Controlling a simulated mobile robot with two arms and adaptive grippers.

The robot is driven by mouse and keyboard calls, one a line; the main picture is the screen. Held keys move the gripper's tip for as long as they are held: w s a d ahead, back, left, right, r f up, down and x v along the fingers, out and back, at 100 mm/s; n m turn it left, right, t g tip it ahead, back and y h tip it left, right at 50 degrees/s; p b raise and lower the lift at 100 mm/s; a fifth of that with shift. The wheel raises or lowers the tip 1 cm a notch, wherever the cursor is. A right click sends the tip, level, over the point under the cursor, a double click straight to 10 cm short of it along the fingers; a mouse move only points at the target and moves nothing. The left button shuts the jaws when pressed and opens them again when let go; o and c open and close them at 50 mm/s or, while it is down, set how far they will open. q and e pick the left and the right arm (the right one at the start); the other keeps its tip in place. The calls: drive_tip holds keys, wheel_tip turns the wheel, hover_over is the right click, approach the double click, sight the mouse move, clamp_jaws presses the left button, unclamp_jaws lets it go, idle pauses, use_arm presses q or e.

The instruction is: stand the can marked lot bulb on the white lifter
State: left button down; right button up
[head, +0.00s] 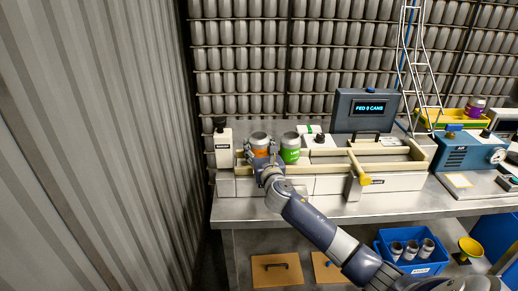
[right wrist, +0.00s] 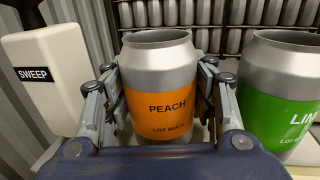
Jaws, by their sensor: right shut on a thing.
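A silver can with an orange PEACH label (right wrist: 160,105) stands upright between the fingers of my right gripper (right wrist: 163,78). The small lot line under PEACH is too blurred to read surely. The fingers press on the can from both sides. In the head view the orange can (head: 259,141) is at the left end of the cream-railed machine, with my right gripper (head: 261,152) around it. A silver can with a green label (head: 291,152) stands just right of it, apart from the gripper. I cannot pick out the white lifter surely. My left gripper is out of view.
A white block marked SWEEP (right wrist: 52,80) stands close to the left of the held can. A dark display (head: 367,110) reads FED 0 CANS. A yellow-ended handle (head: 366,180) juts out in front. A blue crate (head: 412,265) of cans sits below.

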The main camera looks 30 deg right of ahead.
drive_tip(key=o, duration=0.4)
drive_tip(key=shift+f, duration=0.1)
drive_tip(key=shift+c, duration=0.2)
drive_tip(key=o, duration=0.4)
drive_tip(key=shift+r, duration=0.25)
drive_tip(key=shift+s+a+f, duration=0.1)
drive_tip(key=shift+s+f, duration=0.05)
drive_tip(key=shift+s, duration=0.1)
drive_tip(key=v, duration=1.1)
drive_tip(key=shift+s+b, duration=0.3)
drive_tip(key=shift+b, duration=0.05)
drive_tip(key=shift+a, duration=0.1)
